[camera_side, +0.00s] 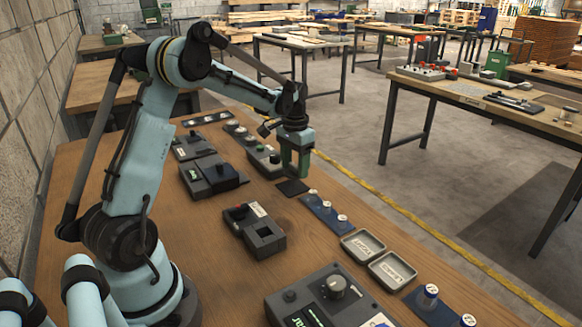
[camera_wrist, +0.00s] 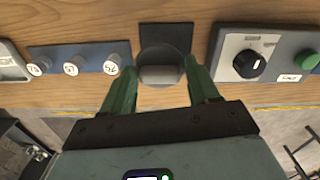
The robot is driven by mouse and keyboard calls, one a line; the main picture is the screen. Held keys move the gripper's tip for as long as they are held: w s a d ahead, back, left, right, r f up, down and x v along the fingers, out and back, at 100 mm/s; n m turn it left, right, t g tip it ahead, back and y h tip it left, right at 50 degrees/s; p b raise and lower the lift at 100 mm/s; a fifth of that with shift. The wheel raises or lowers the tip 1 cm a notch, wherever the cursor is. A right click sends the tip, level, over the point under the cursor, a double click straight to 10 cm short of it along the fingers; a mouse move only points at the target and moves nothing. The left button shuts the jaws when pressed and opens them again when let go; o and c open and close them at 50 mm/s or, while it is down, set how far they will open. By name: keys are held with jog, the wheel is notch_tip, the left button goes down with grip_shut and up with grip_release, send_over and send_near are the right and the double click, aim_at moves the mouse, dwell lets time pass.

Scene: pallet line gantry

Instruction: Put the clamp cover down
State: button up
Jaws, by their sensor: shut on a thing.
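My gripper (camera_side: 295,163) is over the far right part of the wooden bench, pointing down. In the wrist view its two green fingers (camera_wrist: 159,67) are closed on the sides of a dark grey piece with a rounded back and a lighter front face, which I take to be the clamp cover (camera_wrist: 161,75). A flat dark square pad (camera_wrist: 166,37) lies on the bench just beyond the cover, partly hidden by it. The pad also shows in the side view (camera_side: 292,187), below the fingers. I cannot tell whether the cover touches the pad or bench.
A blue strip with three numbered knobs (camera_wrist: 85,48) lies left of the pad in the wrist view. A grey control box (camera_wrist: 272,38) with a black knob and green button stands right. Two labelled trays (camera_side: 345,238) and a box with a square recess (camera_side: 248,213) are nearer the side camera.

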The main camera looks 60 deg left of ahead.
aim_at(293, 187)
jog(key=shift+a+f, duration=0.4)
jog(key=shift+a, duration=0.15)
jog(key=shift+f, duration=1.9)
jog(key=shift+f, duration=0.2)
jog(key=o, duration=1.1)
jog(key=shift+c, duration=0.2)
jog(key=shift+r, duration=0.15)
